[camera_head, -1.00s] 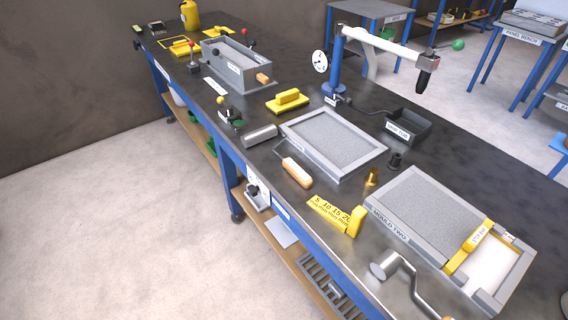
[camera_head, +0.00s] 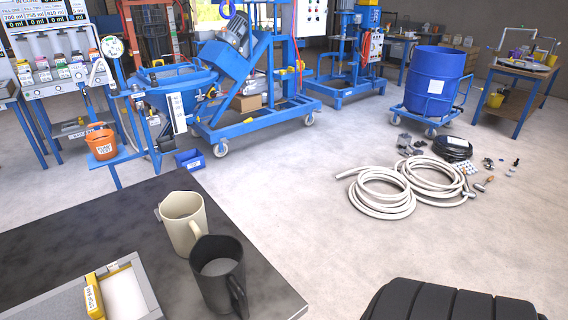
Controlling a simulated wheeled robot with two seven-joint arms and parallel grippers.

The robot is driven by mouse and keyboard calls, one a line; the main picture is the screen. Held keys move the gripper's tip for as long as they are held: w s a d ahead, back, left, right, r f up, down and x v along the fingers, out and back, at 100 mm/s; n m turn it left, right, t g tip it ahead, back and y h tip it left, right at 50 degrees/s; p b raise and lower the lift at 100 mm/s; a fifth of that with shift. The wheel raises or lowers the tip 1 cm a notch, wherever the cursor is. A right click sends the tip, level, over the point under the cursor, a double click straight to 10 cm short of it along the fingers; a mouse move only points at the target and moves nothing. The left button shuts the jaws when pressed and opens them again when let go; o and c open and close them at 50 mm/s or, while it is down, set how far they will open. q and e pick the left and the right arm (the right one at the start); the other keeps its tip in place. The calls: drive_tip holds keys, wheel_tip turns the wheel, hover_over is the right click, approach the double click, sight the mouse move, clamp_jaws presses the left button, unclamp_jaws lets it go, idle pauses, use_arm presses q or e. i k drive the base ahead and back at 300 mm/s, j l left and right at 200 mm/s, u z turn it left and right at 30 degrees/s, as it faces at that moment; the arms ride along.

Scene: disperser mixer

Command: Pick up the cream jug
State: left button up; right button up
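The cream jug (camera_head: 184,222) stands upright on the dark bench top (camera_head: 95,222), near the bench's right end. Its handle shows on its front right side. A dark grey jug (camera_head: 218,277) stands close in front of it and to the right, hiding part of its lower right side. The dark jug's handle points to the front right. Neither of my grippers is in the picture.
A grey mould tray (camera_head: 150,297) with a yellow stop bar (camera_head: 94,298) lies left of the jugs. The bench edge is close on their right. Coiled cream hoses (camera_head: 383,193) lie on the open floor. A blue mixer machine (camera_head: 250,85) stands behind.

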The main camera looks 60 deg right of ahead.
sight(183, 213)
drive_tip(key=z, duration=1.05)
drive_tip(key=u, duration=1.95)
drive_tip(key=z, duration=1.95)
drive_tip(key=u, duration=0.25)
